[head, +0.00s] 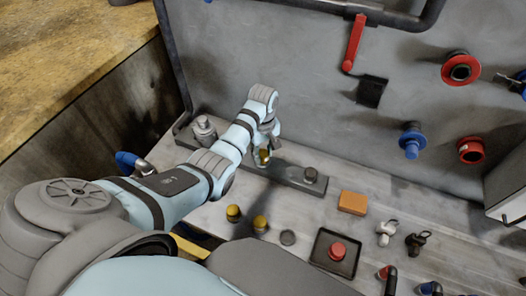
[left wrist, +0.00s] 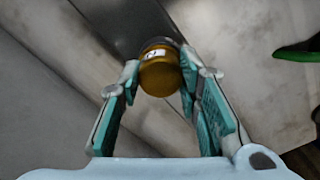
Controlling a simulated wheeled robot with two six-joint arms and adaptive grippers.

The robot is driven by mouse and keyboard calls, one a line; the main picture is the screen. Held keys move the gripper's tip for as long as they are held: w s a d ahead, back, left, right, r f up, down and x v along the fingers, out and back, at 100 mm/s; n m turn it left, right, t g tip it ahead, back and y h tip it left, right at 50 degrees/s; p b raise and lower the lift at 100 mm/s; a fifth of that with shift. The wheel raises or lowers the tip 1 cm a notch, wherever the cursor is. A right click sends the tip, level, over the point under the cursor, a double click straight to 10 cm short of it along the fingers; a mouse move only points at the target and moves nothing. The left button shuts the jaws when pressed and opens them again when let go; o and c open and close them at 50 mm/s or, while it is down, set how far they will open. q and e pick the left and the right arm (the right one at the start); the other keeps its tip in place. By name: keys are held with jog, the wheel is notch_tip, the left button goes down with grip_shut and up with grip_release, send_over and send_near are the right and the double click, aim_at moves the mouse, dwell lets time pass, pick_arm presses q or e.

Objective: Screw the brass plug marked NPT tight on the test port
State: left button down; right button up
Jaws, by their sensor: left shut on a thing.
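My left gripper (head: 263,146) is over the dark grey bar (head: 290,174) at the back of the bench. It is shut on a brass plug (head: 264,157). In the left wrist view the plug (left wrist: 160,72) sits between the fingertips and carries a white label with a letter that looks like N; the rest of the marking is hidden. The dark bar shows behind the plug. The test port is not clearly visible, and I cannot tell whether the plug touches it. Two more brass plugs (head: 233,213) (head: 260,224) stand on the bench in front. My right gripper is not in view.
A dark cap (head: 311,174) stands on the bar's right end and a grey fitting (head: 204,130) near its left end. An orange block (head: 352,202), a red button (head: 337,251) and small valves (head: 386,232) are to the right. The grey panel (head: 300,60) rises behind.

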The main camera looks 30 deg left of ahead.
pick_arm(q)
jog(key=m, duration=1.5)
jog(key=shift+f+m, duration=0.1)
jog(key=shift+m, duration=0.2)
jog(key=c, duration=1.1)
grip_release()
jog(key=shift+c, duration=0.4)
